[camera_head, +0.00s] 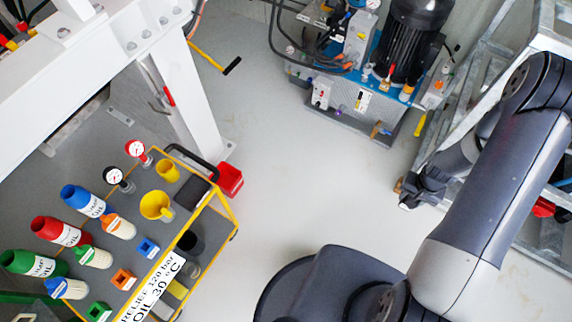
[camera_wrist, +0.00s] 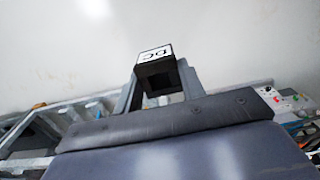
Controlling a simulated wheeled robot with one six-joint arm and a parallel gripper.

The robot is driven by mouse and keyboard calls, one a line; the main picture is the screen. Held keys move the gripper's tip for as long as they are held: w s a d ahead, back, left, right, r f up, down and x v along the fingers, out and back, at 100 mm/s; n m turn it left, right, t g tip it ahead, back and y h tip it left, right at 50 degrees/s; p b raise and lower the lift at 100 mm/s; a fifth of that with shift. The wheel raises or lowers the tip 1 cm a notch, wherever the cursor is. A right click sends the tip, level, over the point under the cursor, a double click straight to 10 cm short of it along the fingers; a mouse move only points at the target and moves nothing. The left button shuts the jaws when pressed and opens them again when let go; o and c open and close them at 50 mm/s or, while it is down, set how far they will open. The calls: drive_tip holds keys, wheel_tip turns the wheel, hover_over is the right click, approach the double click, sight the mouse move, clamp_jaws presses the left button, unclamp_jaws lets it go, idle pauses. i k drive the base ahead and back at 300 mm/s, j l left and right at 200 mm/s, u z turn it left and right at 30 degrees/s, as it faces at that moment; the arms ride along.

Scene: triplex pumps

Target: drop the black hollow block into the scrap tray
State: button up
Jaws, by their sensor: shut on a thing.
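The black hollow block (camera_wrist: 157,68) is held between the fingers of my gripper (camera_wrist: 160,82) in the wrist view. It has a white label with dark letters on one face and a square opening on another. In the head view my gripper (camera_head: 406,198) is at the right, above the floor near the metal frame, and the block cannot be made out clearly there. No tray is clearly marked as scrap.
A pump unit (camera_head: 362,85) stands at the top. A metal frame (camera_head: 478,85) is at the right. Open grey floor lies between cart and gripper.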

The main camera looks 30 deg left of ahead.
sight(198, 188)
drive_tip(key=k+l+u, duration=0.1)
drive_tip(key=u, duration=0.35)
drive_tip(key=k+u, duration=0.1)
drive_tip(key=u, duration=0.35)
drive_tip(key=k+l+u, duration=0.1)
drive_tip(key=u, duration=0.35)
drive_tip(key=i+j+u, duration=0.1)
drive_tip(key=u, duration=1.4)
drive_tip(key=i+j+u, duration=0.1)
drive_tip(key=i, duration=0.3)
